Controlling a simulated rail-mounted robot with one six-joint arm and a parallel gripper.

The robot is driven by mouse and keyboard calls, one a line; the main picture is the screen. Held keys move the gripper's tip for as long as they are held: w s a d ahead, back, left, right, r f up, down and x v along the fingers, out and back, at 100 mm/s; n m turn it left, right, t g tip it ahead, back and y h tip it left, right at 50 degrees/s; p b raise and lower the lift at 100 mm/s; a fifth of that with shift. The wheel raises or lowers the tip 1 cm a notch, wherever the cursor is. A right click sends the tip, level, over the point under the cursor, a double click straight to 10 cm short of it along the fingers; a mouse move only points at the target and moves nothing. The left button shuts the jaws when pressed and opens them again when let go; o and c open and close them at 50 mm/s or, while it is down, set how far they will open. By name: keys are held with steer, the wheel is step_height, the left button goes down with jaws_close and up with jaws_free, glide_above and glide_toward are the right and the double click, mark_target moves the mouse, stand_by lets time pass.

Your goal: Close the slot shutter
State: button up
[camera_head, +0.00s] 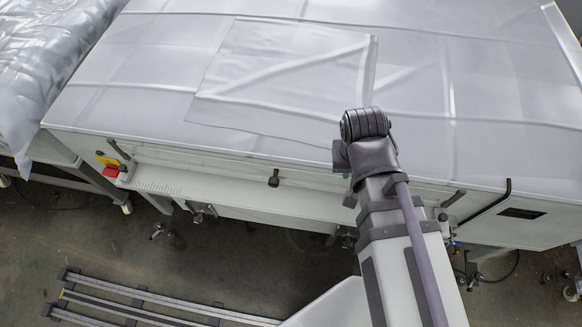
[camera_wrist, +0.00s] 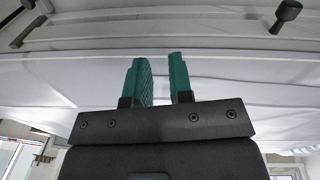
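A long white front strip of the machine (camera_head: 240,193) runs under the top edge, with a black knob (camera_head: 274,178) standing out near its middle. I take this strip to be the slot shutter, but cannot tell how far it is open. In the wrist view a black knob (camera_wrist: 286,14) shows at the upper right and a dark bar handle (camera_wrist: 28,31) at the upper left. My gripper (camera_wrist: 162,62) has two green fingers apart with nothing between them. It is clear of the knob, to its left in the wrist view.
The machine's broad white top (camera_head: 440,60) lies behind my wrist. A red and yellow emergency switch (camera_head: 110,169) sits at the left front, and a black bar handle (camera_head: 488,203) at the right. A slatted metal rack (camera_head: 150,300) lies low at the front left.

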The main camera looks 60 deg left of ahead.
mark_target(270, 185)
steer(key=shift+n+t+y, duration=0.4)
steer(key=shift+n+y, duration=0.2)
steer(key=shift+n, duration=0.3)
steer(key=s+a+r, duration=0.1)
steer(key=s+a, duration=0.2)
steer(key=s, duration=0.2)
steer(key=s+a+r+p, duration=0.1)
steer(key=s+a, duration=0.1)
steer(key=s, duration=0.3)
steer(key=s+a+r+p, duration=0.1)
steer(key=s+a, duration=0.2)
steer(key=s, duration=0.3)
steer(key=shift+a, duration=0.35)
jaws_close()
steer(key=a+f+m+b, duration=0.1)
steer(key=f+b, duration=0.3)
steer(key=w+a+f+m+b, duration=0.1)
steer(key=f+b, duration=0.3)
steer(key=b, duration=0.1)
steer(key=a+f+m+y+b, duration=0.1)
steer(key=a+f+b, duration=0.1)
steer(key=f+b, duration=0.2)
steer(key=shift+w+f+t+b, duration=0.3)
steer(key=shift+f+t+b, duration=0.1)
steer(key=shift+f, duration=0.15)
step_height(270, 185, down, 5)
steer(key=b, duration=0.5)
steer(key=shift+f, duration=0.2)
steer(key=shift+d+r, duration=0.15)
steer(key=shift+d, duration=0.05)
